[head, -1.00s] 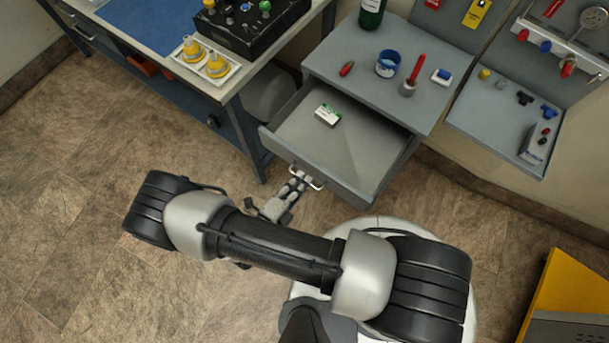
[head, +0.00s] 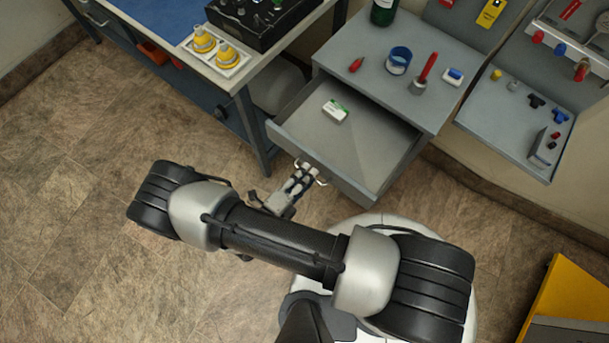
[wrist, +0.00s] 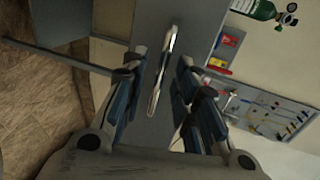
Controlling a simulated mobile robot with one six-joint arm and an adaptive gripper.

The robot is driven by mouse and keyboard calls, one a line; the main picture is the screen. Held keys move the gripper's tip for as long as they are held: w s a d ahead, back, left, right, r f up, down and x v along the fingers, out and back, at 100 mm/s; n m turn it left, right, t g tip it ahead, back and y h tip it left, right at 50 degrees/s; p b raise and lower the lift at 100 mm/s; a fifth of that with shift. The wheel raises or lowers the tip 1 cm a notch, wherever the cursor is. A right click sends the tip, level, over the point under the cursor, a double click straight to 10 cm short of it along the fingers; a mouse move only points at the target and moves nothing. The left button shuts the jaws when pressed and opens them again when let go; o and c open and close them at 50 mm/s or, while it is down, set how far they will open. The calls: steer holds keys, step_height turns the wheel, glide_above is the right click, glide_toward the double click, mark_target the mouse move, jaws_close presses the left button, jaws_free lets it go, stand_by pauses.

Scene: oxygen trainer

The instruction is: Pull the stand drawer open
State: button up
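The grey stand (head: 425,100) has its drawer (head: 340,165) pulled well out, its inside showing. A small green and white box (head: 335,110) lies in it. The metal bar handle (head: 320,181) is on the drawer front. My gripper (head: 304,172) is at the handle, below the drawer front in the head view. In the wrist view the handle (wrist: 162,70) runs between my gripper's (wrist: 160,85) blue-padded fingers, with a gap on each side. The fingers look open around the handle, not closed on it.
The stand's top holds a green bottle (head: 383,10), a blue cup (head: 398,60) and several small items. A workbench (head: 240,85) with yellow-topped items stands to the left. A yellow object (head: 570,290) is at lower right. Floor at left is clear.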

steer(key=shift+s, duration=0.1)
steer(key=v, duration=1.2)
steer(key=shift+r, duration=0.1)
